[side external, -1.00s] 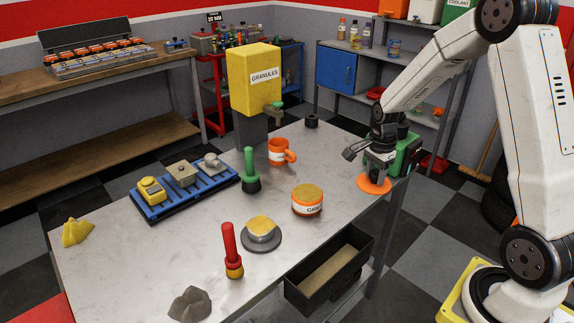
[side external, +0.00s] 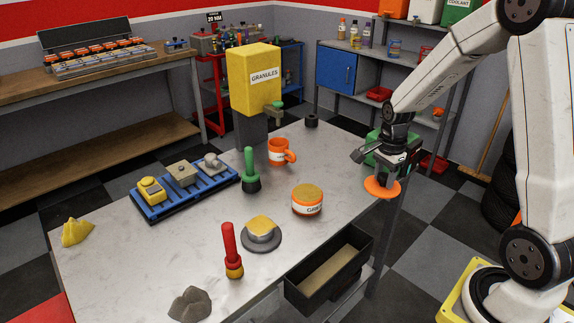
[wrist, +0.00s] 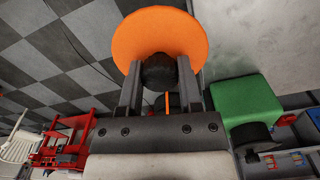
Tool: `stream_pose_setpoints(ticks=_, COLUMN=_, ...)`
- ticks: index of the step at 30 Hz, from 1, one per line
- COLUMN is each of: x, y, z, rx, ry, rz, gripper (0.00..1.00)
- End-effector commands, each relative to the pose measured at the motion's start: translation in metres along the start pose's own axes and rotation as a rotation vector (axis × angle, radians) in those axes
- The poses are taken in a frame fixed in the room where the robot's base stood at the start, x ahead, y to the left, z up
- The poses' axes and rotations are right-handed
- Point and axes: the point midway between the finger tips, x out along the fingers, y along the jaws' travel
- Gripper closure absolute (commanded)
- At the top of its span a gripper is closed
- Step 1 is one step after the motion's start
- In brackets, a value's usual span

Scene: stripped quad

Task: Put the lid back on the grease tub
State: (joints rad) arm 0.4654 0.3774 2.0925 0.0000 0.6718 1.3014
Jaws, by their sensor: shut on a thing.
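The grease tub (side external: 307,201) is a short white tub with an orange band and label, standing on the table with tan grease showing at its open top. The lid (side external: 382,189) is a flat orange disc; it also fills the upper part of the wrist view (wrist: 160,35). My gripper (side external: 385,176) is shut on the lid's dark knob (wrist: 159,72), with a finger on each side. It holds the lid to the right of the tub, at the table's right edge and apart from the tub.
A green box (wrist: 246,100) is beside my gripper. An orange mug (side external: 279,152) and a green-handled tool (side external: 250,170) stand behind the tub. A grey dish (side external: 261,237) with a tan block and a red-handled tool (side external: 231,250) are in front-left. Clear tabletop lies right of the tub.

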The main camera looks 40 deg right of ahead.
Motion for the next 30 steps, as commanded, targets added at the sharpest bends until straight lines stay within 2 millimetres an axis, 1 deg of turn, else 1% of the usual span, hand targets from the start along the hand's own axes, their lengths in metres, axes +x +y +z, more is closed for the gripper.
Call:
stream_pose_setpoints(ticks=5, x=0.000, y=-0.002, z=0.001, rx=-0.001, ry=0.000, rz=0.000, gripper=1.00)
stream_pose_setpoints(ticks=8, x=0.000, y=-0.007, z=0.003, rx=-0.003, ry=0.000, rz=-0.002, gripper=1.00)
stream_pose_setpoints(ticks=11, x=0.000, y=-0.017, z=0.006, rx=-0.005, ry=0.000, rz=-0.001, gripper=1.00)
stream_pose_setpoints(ticks=14, x=0.000, y=-0.031, z=0.013, rx=-0.011, ry=0.000, rz=-0.001, gripper=1.00)
stream_pose_setpoints(ticks=20, x=0.001, y=-0.070, z=0.035, rx=-0.021, ry=0.000, rz=-0.001, gripper=1.00)
stream_pose_setpoints(ticks=24, x=0.001, y=-0.099, z=0.057, rx=-0.030, ry=0.000, rz=-0.001, gripper=1.00)
stream_pose_setpoints(ticks=30, x=0.004, y=-0.133, z=0.089, rx=-0.038, ry=0.000, rz=0.000, gripper=1.00)
